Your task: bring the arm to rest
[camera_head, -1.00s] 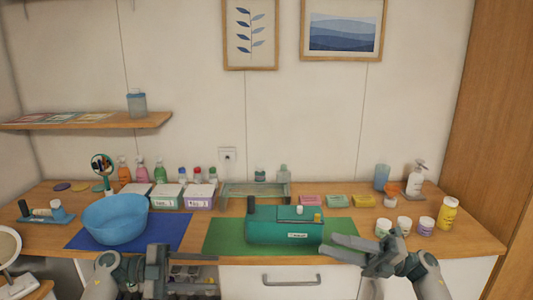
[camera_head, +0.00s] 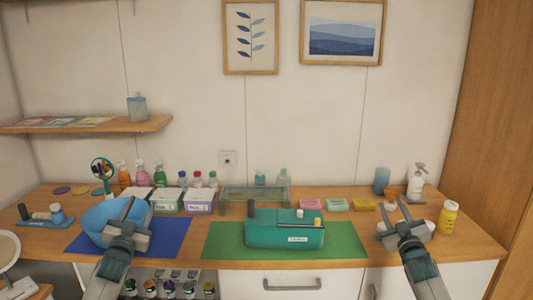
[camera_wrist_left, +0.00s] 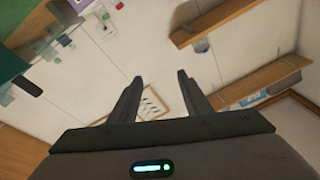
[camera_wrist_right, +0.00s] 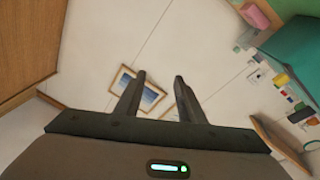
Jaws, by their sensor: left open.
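My left gripper (camera_head: 138,208) is raised in front of the blue bowl (camera_head: 100,219) and hides part of it. Its two fingers stand apart with nothing between them, as the left wrist view (camera_wrist_left: 157,84) shows. My right gripper (camera_head: 390,203) is raised over the right end of the counter and hides some of the small jars there. Its fingers are also apart and empty in the right wrist view (camera_wrist_right: 160,80). Both wrist cameras look toward the wall and its pictures.
A teal case (camera_head: 283,234) stands on the green mat (camera_head: 346,249) between my arms. The bowl stands on a blue mat (camera_head: 174,238). White boxes, bottles and a yellow bottle (camera_head: 447,217) line the counter (camera_head: 475,243). A shelf (camera_head: 88,125) hangs at left.

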